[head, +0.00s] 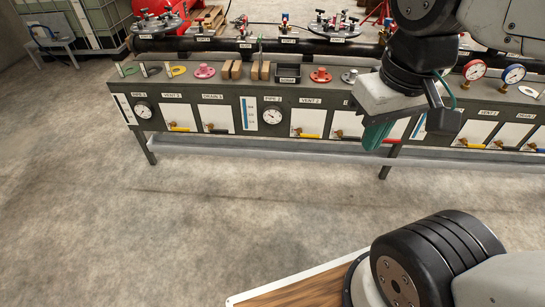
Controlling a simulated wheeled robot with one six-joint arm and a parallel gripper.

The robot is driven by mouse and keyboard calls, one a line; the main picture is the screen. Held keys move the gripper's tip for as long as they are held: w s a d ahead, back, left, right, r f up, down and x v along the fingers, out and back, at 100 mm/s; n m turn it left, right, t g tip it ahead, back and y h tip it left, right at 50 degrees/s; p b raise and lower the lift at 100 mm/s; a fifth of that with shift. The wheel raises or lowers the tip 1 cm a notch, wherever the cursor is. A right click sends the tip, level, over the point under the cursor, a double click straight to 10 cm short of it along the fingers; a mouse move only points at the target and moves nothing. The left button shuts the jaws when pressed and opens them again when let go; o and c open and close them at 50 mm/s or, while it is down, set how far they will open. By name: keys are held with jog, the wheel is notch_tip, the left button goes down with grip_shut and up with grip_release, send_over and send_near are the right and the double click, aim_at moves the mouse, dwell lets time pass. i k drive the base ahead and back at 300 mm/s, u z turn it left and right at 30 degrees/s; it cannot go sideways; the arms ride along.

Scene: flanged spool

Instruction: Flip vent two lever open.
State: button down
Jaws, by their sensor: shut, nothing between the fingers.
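The panel labelled VENT 2 (310,118) is a white plate on the front of the long grey bench. Its small brass valve with a yellow lever (304,134) sits at the plate's lower edge, and the lever looks roughly horizontal. My gripper (376,136) has green fingers pointing down. It is shut and empty, to the right of the VENT 2 lever in the picture and apart from it. The gripper and wrist hide part of the bench and the panel to the right of VENT 2.
The bench (232,91) carries gauges, wooden blocks (260,70), a dark tray (288,73) and coloured flanges on top. Other yellow, red and blue levers line its front. A pale rail (230,146) runs below. The concrete floor (200,220) in front is clear.

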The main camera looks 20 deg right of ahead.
aim_at(299, 131)
jog(key=u, duration=0.1)
jog(key=k, duration=0.2)
jog(key=u, duration=0.8)
jog(key=i, duration=1.4)
jog(key=z, duration=0.65)
jog(key=i, duration=0.55)
jog(key=z, duration=0.55)
